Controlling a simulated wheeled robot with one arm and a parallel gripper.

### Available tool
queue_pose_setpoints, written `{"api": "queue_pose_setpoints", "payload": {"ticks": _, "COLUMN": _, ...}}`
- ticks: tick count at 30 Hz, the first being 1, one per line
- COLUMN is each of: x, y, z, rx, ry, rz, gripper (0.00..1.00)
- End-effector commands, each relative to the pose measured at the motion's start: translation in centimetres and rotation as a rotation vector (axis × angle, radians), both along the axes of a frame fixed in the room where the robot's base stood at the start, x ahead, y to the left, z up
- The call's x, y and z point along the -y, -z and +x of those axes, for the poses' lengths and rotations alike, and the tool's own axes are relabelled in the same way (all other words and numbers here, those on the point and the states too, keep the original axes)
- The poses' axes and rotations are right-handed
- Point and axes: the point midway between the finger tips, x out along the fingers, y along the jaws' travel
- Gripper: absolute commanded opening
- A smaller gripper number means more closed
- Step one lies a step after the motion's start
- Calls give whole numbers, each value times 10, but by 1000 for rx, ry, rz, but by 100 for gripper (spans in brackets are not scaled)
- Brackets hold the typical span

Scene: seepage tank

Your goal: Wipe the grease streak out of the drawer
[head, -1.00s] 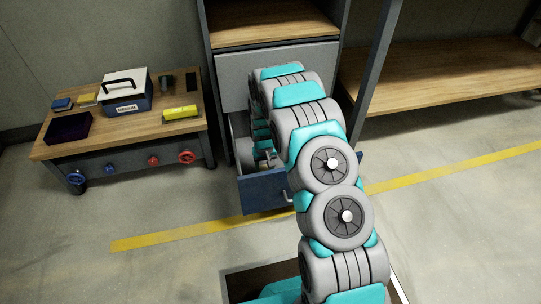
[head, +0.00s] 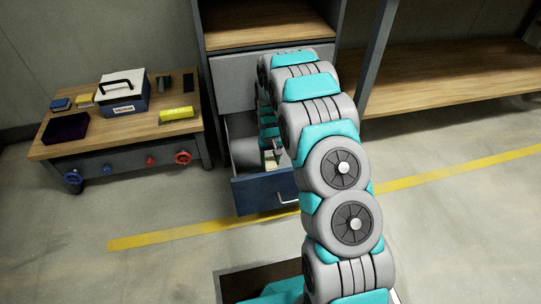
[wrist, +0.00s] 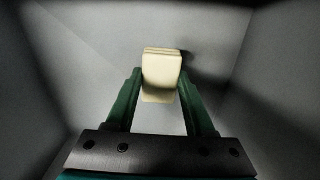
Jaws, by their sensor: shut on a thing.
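The drawer stands open under the cabinet, its blue front (head: 262,193) facing me and its grey inside (head: 244,152) partly hidden by my arm. My gripper (wrist: 160,85) is down inside the drawer, shut on a cream sponge-like block (wrist: 161,72). The block also shows small in the head view (head: 271,163). In the wrist view, grey drawer walls surround the gripper. A dark patch (wrist: 187,62) shows just right of the block; I cannot tell whether it is grease or shadow. No other streak is clear.
A wooden bench (head: 110,130) at left holds a blue box with a handle (head: 123,95), a dark tray (head: 66,129), a yellow item (head: 177,114) and several small things. Red and blue knobs line its front. A low wooden shelf (head: 450,75) stands at right.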

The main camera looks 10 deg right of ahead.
Motion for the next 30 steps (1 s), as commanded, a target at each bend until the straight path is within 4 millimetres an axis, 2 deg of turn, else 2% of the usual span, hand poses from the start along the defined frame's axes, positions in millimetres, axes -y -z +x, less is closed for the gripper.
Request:
{"api": "queue_pose_setpoints", "payload": {"ticks": 7, "x": 0, "y": -21, "z": -1, "rx": -2, "ry": 0, "rz": 0, "gripper": 9}}
{"api": "queue_pose_setpoints", "payload": {"ticks": 19, "x": 0, "y": -24, "z": -1, "rx": -2, "ry": 0, "rz": 0, "gripper": 9}}
{"api": "queue_pose_setpoints", "payload": {"ticks": 22, "x": 0, "y": -31, "z": -1, "rx": 0, "ry": -1, "rz": 0, "gripper": 9}}
{"api": "queue_pose_setpoints", "payload": {"ticks": 26, "x": -2, "y": -62, "z": -2, "rx": 8, "ry": -7, "rz": -1, "gripper": 9}}
{"api": "queue_pose_setpoints", "payload": {"ticks": 30, "x": -4, "y": -110, "z": -12, "rx": 9, "ry": -16, "rz": -1, "gripper": 9}}
